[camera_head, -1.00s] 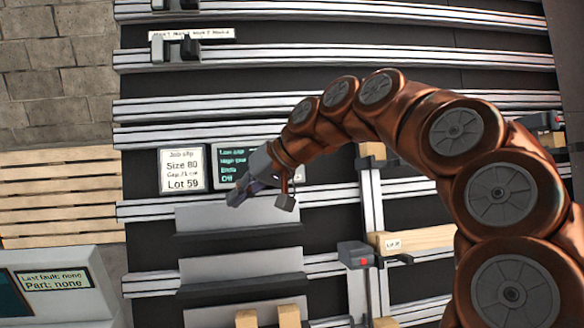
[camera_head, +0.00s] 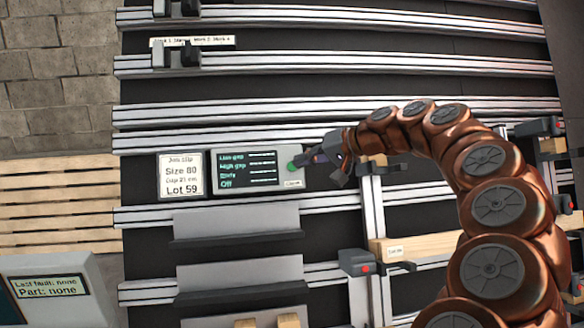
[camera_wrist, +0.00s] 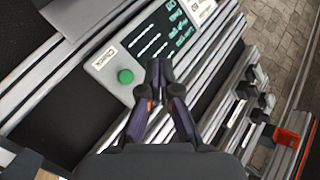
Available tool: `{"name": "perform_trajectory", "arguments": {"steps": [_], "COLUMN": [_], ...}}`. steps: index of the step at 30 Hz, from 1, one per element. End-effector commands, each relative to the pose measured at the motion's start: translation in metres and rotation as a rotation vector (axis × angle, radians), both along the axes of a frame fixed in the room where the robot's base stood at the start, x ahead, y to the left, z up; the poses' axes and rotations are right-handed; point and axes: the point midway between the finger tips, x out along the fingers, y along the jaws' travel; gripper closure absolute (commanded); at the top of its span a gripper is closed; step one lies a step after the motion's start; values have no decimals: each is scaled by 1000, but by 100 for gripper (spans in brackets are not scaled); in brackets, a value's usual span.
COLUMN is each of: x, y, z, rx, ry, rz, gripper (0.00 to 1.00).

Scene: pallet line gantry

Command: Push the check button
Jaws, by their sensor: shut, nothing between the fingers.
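The check button is a round green button (camera_wrist: 125,76) at the end of a dark display panel (camera_wrist: 150,45), beside a small label reading "Check". In the head view the green button (camera_head: 293,166) shows at the right end of the panel (camera_head: 247,170). My gripper (camera_wrist: 159,68) is shut and empty. In the wrist view its fingertips lie beside the button, over the panel's edge, apart from the button in the picture. In the head view my gripper (camera_head: 308,161) is just right of the button. I cannot tell its height above the panel.
A job slip card (camera_head: 181,175) reading "Size 80, Lot 59" stands left of the panel. Metal rails (camera_head: 330,112) run across the dark board. Grey shelves (camera_head: 238,222) sit below. A wooden beam (camera_head: 425,243) lies at the lower right, near a block with a red button (camera_head: 357,263).

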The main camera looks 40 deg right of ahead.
Motion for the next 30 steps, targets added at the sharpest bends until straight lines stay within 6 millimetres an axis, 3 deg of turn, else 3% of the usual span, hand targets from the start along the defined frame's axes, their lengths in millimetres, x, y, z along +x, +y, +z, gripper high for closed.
{"name": "perform_trajectory", "arguments": {"steps": [7,21,30], "x": [11,55,69], "y": [-4,-26,-33], "z": [-6,-34,-40], "rx": [3,0,-1], "ry": [2,2,0], "rz": [2,1,-1], "gripper": [100,100,100]}}
